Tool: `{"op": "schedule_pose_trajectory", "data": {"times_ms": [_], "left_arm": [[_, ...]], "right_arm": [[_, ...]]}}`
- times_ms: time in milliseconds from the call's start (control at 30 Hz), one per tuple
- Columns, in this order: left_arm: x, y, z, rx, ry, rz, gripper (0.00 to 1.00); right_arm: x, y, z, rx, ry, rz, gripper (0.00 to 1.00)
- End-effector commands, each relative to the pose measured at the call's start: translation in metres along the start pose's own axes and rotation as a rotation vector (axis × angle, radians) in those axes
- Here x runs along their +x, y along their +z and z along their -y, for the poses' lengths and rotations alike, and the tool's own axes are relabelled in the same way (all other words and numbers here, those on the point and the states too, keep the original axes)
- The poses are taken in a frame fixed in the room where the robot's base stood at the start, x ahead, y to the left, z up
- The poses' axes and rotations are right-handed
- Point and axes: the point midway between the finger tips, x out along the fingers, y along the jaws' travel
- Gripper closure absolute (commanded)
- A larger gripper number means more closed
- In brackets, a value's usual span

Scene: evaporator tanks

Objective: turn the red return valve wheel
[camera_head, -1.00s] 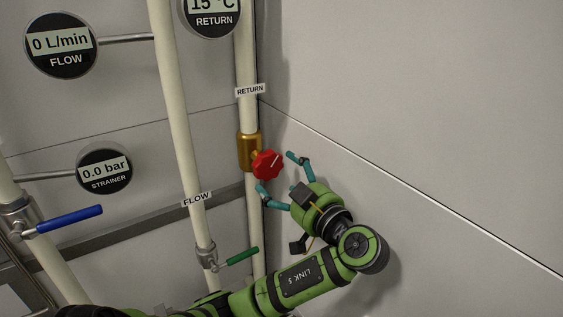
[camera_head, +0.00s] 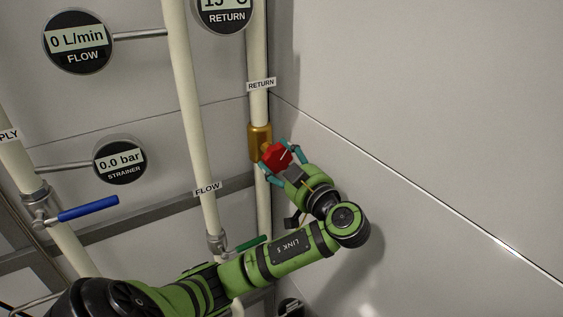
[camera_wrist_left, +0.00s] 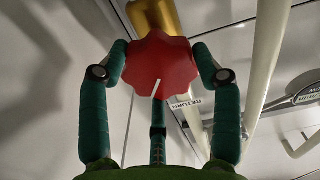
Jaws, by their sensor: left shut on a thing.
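The red return valve wheel (camera_head: 277,156) sits on a brass valve body (camera_head: 259,142) on the return pipe, in the middle of the head view. A white line marks its face. My left gripper (camera_head: 284,160) is shut on the wheel, with teal fingers on either side of its rim. In the left wrist view the wheel (camera_wrist_left: 160,64) is between the fingers, with its white mark slanting slightly from upright and the brass body (camera_wrist_left: 155,14) behind it. My right gripper is not in view.
The flow pipe (camera_head: 193,120) with a green lever (camera_head: 251,243) runs left of the return pipe. A blue lever (camera_head: 88,208) is further left. The flow gauge (camera_head: 78,42) reads 0 L/min and the strainer gauge (camera_head: 120,161) 0.0 bar. A bare wall (camera_head: 430,120) is at right.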

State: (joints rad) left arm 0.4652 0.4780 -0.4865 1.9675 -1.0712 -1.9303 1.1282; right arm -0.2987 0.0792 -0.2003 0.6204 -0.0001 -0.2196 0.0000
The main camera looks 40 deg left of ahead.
Motion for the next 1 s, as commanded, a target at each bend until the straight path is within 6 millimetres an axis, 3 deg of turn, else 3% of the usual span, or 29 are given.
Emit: {"op": "schedule_pose_trajectory", "data": {"times_ms": [567,1000], "left_arm": [[-0.001,0.007,0.002,0.037,-0.004,0.014,0.69],[-0.002,0.013,0.002,0.263,-0.001,0.022,0.69]], "right_arm": [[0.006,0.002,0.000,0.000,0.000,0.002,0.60],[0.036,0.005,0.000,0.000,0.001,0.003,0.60]]}}
